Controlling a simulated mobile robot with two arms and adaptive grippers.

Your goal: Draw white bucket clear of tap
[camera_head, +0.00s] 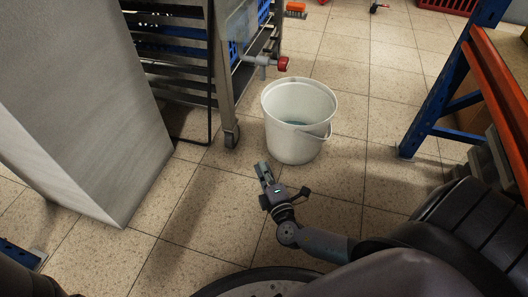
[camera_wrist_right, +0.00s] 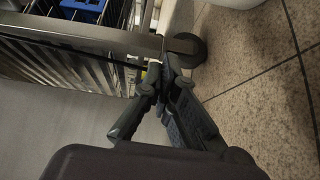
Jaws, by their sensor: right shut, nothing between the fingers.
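The tap (camera_head: 266,62), grey with a red end, sticks out from the metal rack above the bucket's back left rim. My right gripper (camera_head: 263,168) is shut and empty, in front of the bucket and a little left of it, apart from it. In the right wrist view the closed fingers (camera_wrist_right: 167,62) show, with a small part of the bucket (camera_wrist_right: 235,2) at the top edge. My left gripper is not in view.
The wheeled metal rack (camera_head: 224,75) stands behind and left of the bucket. A grey block-like cabinet (camera_head: 85,110) is at the left. A blue and orange shelf frame (camera_head: 440,100) stands at the right. The floor right of the bucket is clear.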

